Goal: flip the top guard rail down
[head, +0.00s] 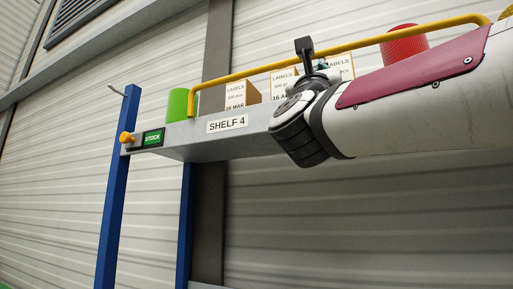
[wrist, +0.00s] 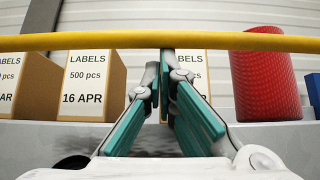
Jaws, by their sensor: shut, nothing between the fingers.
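The yellow top guard rail (head: 245,72) stands raised along the front of the shelf marked SHELF 4 (head: 190,137), above the boxes' lower parts. In the wrist view the rail (wrist: 70,42) crosses the whole picture near the top. My gripper (head: 304,47) is at the middle of the rail, in front of the shelf. In the wrist view its teal-padded fingers (wrist: 166,62) are shut and empty, and their tips reach up to the rail's lower edge. I cannot tell whether they touch the rail. The rail's right end is partly behind my arm.
Cardboard label boxes (wrist: 92,85), a red cylinder (wrist: 265,75) and a green cylinder (head: 178,104) stand on the shelf behind the rail. A blue post (head: 117,190) with an orange knob (head: 127,138) is at the shelf's left end. Space below the shelf looks clear.

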